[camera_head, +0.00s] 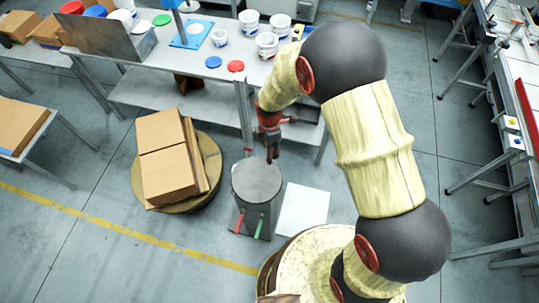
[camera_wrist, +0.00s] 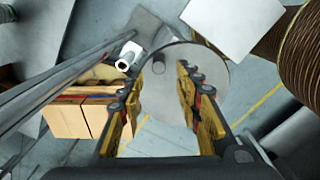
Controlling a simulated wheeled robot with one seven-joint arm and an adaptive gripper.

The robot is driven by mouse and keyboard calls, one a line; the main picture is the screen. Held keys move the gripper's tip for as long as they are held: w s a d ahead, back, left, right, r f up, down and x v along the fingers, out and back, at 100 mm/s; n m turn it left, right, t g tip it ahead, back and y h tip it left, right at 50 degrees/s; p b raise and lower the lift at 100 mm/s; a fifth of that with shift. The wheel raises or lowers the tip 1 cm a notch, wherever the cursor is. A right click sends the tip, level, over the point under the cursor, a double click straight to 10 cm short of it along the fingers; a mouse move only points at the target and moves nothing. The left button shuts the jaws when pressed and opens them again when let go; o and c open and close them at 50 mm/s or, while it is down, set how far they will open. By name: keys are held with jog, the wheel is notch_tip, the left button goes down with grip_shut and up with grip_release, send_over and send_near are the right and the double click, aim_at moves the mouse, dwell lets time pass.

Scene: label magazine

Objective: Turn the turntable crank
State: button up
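I cannot tell for sure which part is the turntable crank. My gripper (camera_head: 271,157) points down over the disc's far edge. The wrist view shows my gripper (camera_wrist: 160,105) open, its fingers apart and nothing clearly held. Contact with the peg cannot be told.
A round platform (camera_head: 212,150) carrying cardboard boxes (camera_head: 170,155) stands left of the grey stand. A white panel (camera_head: 303,209) lies to its right. A workbench (camera_head: 215,75) with tubs and lids is behind. Open floor lies at the front left.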

jog(key=shift+w+f+p, duration=0.1)
jog(key=shift+f+p, duration=0.4)
jog(key=shift+f, duration=3.45)
jog(key=c, duration=0.4)
grip_shut()
